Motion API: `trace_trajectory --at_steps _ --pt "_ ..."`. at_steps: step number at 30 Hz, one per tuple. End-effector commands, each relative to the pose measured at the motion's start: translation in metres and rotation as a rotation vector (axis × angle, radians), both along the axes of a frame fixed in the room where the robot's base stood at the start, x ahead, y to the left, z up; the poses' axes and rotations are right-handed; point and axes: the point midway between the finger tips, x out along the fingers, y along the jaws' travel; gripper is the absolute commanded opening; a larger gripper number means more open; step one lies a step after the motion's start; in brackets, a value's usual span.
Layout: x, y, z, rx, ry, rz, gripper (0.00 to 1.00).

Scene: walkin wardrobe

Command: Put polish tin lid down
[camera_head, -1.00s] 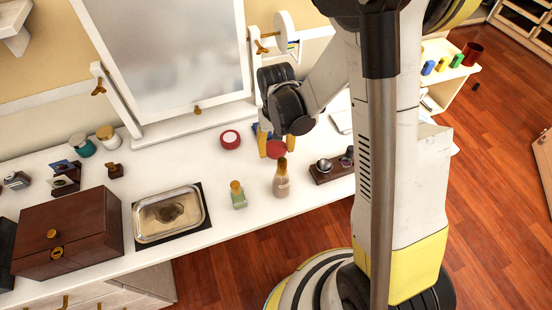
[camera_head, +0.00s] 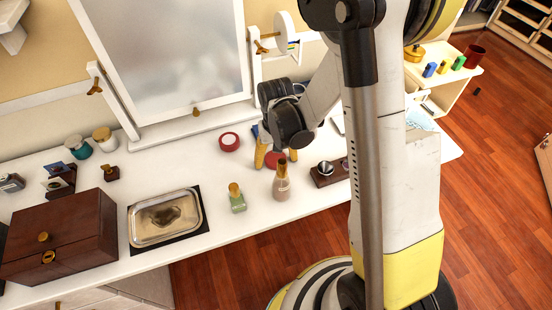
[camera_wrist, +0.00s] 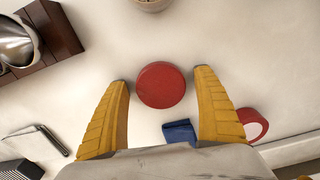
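The round red polish tin lid (camera_wrist: 161,85) lies flat on the white counter in the wrist view. It sits between my fingertips with a gap on each side. In the head view the lid (camera_head: 273,160) is partly hidden by my gripper (camera_head: 276,155). In the wrist view my gripper (camera_wrist: 162,78) is open, its two yellow fingers apart and empty. A second round red thing with a pale face, perhaps the tin (camera_head: 229,141), lies to the left in the head view. It also shows at the right of the wrist view (camera_wrist: 254,126).
A brown bottle (camera_head: 281,182) stands just in front of the lid, with a green bottle (camera_head: 237,199) to its left. A dark wooden holder (camera_head: 327,175) is to the right. A small blue thing (camera_wrist: 179,131) lies near the lid. The mirror (camera_head: 165,60) stands behind.

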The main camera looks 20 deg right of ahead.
Motion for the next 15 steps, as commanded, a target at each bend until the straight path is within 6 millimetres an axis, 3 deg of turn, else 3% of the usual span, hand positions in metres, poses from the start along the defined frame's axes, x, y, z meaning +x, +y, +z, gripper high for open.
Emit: trace_trajectory --at_steps 7,15 --pt "0.0 0.0 0.014 0.0 0.0 0.0 0.79" --pt "-0.001 0.0 0.076 0.0 0.0 0.0 0.79"
